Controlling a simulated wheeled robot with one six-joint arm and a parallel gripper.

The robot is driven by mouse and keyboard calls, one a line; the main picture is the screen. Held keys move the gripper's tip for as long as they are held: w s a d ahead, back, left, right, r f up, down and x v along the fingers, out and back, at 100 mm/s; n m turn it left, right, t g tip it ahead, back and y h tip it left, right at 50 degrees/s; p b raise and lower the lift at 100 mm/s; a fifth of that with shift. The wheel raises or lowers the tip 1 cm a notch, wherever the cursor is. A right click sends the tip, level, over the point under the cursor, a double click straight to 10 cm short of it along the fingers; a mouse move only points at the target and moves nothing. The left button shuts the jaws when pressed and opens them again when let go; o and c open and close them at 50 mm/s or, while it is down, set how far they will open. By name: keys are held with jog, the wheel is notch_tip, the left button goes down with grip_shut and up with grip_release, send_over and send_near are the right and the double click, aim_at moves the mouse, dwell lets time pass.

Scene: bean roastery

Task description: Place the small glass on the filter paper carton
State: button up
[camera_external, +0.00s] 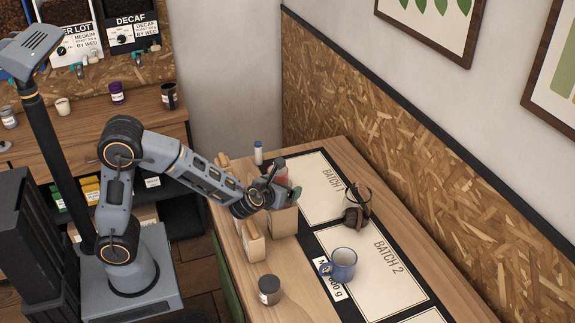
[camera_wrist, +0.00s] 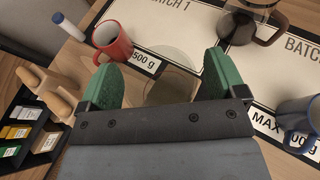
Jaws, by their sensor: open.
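My gripper (camera_wrist: 162,85) has green finger pads and is open. In the external view it (camera_external: 284,190) is low over the near side of the table. A clear, faint round shape, likely the small glass (camera_wrist: 168,62), shows between and just beyond the pads in the wrist view. I cannot tell whether a pad touches it. I cannot make it out in the external view. A tan box, likely the filter paper carton (camera_external: 283,222), stands directly below my gripper. In the wrist view a tan surface shows through the clear shape, with its lower part hidden by my gripper.
A red mug (camera_wrist: 112,42) is close beyond the left pad. A white bottle with blue (camera_external: 258,152) stands behind. A dark-handled carafe (camera_external: 357,212) and blue mug (camera_external: 343,263) stand to the right, a dark jar (camera_external: 269,290) in front. A tan block (camera_external: 250,240) is left of the box.

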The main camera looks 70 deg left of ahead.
jog(key=shift+r, duration=0.15)
jog(key=shift+s+d+r, duration=0.15)
jog(key=shift+d, duration=0.05)
jog(key=s+d+r+m+t+h, duration=0.1)
jog(key=s+d+r+m+h, duration=0.35)
jog(key=m, duration=0.75)
jog(key=s+d+r+m+t+h, duration=0.1)
jog(key=s+d+r+m+h, duration=0.35)
jog(key=m, duration=0.75)
jog(key=s+a+f+m+g, duration=0.3)
jog(key=s+f+m+g, duration=0.1)
jog(key=s+m, duration=0.3)
jog(key=s+a+f+m+g+y, duration=0.1)
jog(key=s+a+f+m+g, duration=0.2)
jog(key=s+m, duration=0.4)
jog(key=a+m+g, duration=0.1)
jog(key=m+g, duration=0.1)
jog(key=m, duration=0.3)
jog(key=shift+a+f, duration=0.2)
jog(key=shift+f, duration=0.15)
